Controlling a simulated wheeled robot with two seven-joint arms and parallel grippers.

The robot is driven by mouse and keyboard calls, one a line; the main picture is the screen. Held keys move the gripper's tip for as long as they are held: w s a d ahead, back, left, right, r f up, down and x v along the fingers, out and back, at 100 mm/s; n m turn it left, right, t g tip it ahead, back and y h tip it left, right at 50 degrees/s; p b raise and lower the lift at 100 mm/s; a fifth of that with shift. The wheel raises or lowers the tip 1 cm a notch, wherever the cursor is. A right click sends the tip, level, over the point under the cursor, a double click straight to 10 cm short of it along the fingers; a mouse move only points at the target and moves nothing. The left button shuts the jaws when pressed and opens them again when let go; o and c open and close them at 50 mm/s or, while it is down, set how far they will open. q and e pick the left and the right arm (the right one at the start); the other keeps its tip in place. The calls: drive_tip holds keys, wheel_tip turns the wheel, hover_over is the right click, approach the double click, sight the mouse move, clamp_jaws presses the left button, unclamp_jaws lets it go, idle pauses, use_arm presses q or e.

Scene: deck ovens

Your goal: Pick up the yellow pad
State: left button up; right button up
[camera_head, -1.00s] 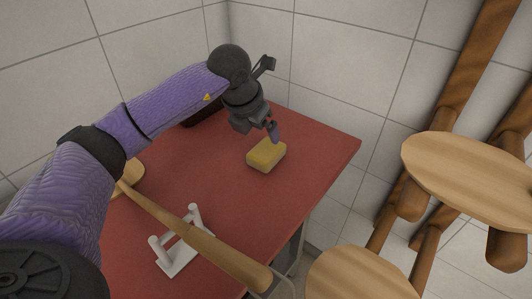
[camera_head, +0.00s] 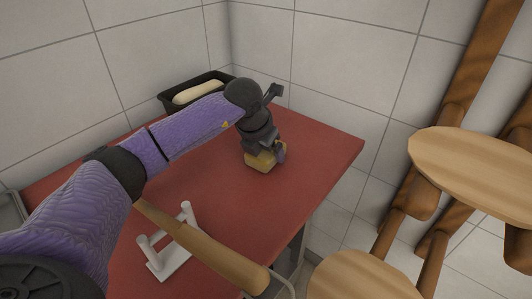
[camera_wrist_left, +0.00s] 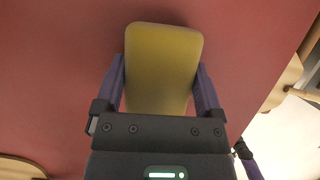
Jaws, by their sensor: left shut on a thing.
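The yellow pad (camera_head: 262,161) lies on the red table top (camera_head: 310,165) near its back right part. My left gripper (camera_head: 266,152) is over it from above, shut on it. In the left wrist view the yellow pad (camera_wrist_left: 162,65) sits between the two purple fingers of my left gripper (camera_wrist_left: 162,85), one on each long side. The near end of the pad is hidden by the gripper body. I cannot tell whether the pad is lifted off the table. My right gripper is not in view.
A black tray (camera_head: 168,105) with a pale loaf (camera_head: 197,92) stands at the back by the wall. A white stand (camera_head: 172,262) and a wooden handle (camera_head: 215,255) are at the front. Wooden round boards (camera_head: 475,165) are on the right. Tiled walls close the back.

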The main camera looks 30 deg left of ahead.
use_arm(q)
drive_tip(key=shift+r, duration=0.25)
wheel_tip(320, 180, up, 9)
drive_tip(key=p, duration=0.3)
drive_tip(key=shift+r+p, duration=0.15)
drive_tip(key=shift+p, duration=0.2)
drive_tip(key=shift+r, duration=0.15)
